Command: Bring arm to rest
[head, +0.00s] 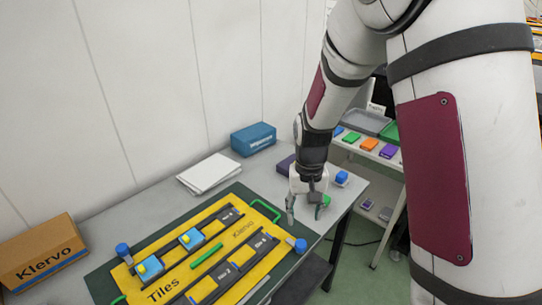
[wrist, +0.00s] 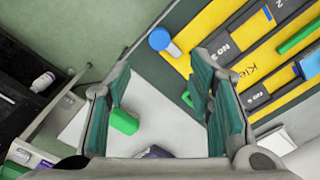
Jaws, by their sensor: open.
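My gripper (head: 306,211) hangs fingers-down over the right end of the table, just beyond the yellow board's right end. Its green-padded fingers stand wide apart in the wrist view (wrist: 160,65), with nothing gripped between them. A green block (wrist: 124,121) shows between the fingers in the wrist view, lower down on the pale tabletop. In the head view a green thing (head: 325,201) is partly hidden by the gripper. My arm reaches down from the upper right.
A yellow tile board (head: 163,292) carries blue pieces (head: 191,238) and a green bar (head: 207,254). Blue round knobs (head: 122,250) stand at its corners. A cardboard box (head: 42,253), white stack (head: 208,173) and blue box (head: 253,138) line the wall. A shelf with coloured blocks (head: 369,145) stands behind.

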